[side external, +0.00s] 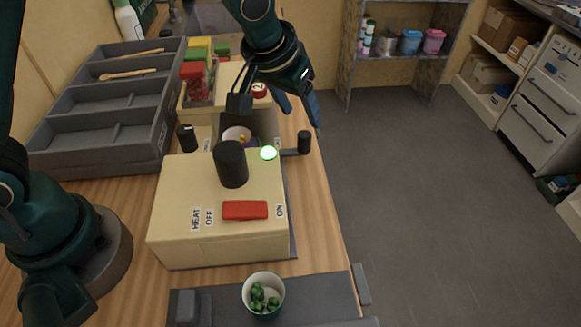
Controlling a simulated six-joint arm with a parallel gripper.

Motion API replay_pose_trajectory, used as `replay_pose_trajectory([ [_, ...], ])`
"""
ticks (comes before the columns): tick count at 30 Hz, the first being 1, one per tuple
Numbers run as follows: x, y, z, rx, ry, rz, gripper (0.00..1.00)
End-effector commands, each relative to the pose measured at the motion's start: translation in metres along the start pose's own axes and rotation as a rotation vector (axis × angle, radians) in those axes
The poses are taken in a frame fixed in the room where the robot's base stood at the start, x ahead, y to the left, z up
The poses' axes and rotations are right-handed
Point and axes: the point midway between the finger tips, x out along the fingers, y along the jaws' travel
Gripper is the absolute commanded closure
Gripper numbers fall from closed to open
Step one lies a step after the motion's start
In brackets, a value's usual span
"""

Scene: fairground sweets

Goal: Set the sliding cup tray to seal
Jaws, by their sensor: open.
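The cream sealing machine (180,215) stands on the wooden bench. A grey bar ending in a black upright knob (304,142) sticks out at its right rear; it appears to be the handle of the sliding cup tray. A cup (237,134) with purple and yellow in it sits in the recess behind the machine's front box, partly hidden. I cannot read which position the tray is in.
A cup of green sweets (263,295) stands in front. A grey compartment tray (110,118) is left. Floor lies open right.

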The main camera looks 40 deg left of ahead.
Motion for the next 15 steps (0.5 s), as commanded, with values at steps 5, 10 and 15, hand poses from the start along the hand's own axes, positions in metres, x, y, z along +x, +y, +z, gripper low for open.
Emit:
replay_pose_trajectory([
  [5,0.018,0.005,0.014,0.024,-0.046,-0.006,0.39],
  [10,0.036,0.005,0.015,0.025,-0.047,-0.006,0.39],
  [15,0.054,0.005,0.016,0.024,-0.045,-0.006,0.39],
])
